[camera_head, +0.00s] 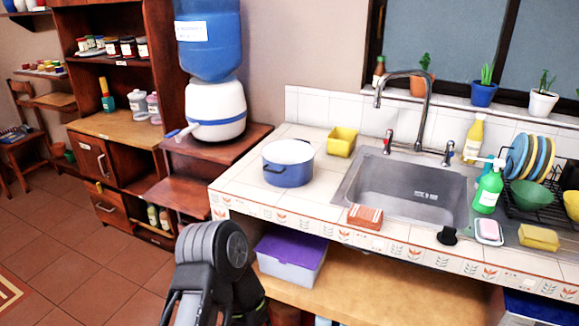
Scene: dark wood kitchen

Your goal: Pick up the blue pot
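A blue cooking pot (287,172) with a pale top stands upright on the white tiled counter (245,182), left of the sink. A dark handle shows on its left front side. A smaller blue plant pot (483,94) with a green plant stands on the windowsill at the right. A dark link of my own arm rises from the bottom edge, left of the middle, in front of the counter's left end and apart from the cooking pot. Neither gripper's fingers show in this view.
A steel sink (366,184) with a tall faucet (428,105) lies right of the cooking pot. A yellow container (342,142) stands behind it and an orange-brown block (365,216) lies at the front edge. A water dispenser (216,112) stands left. Counter left of the pot is clear.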

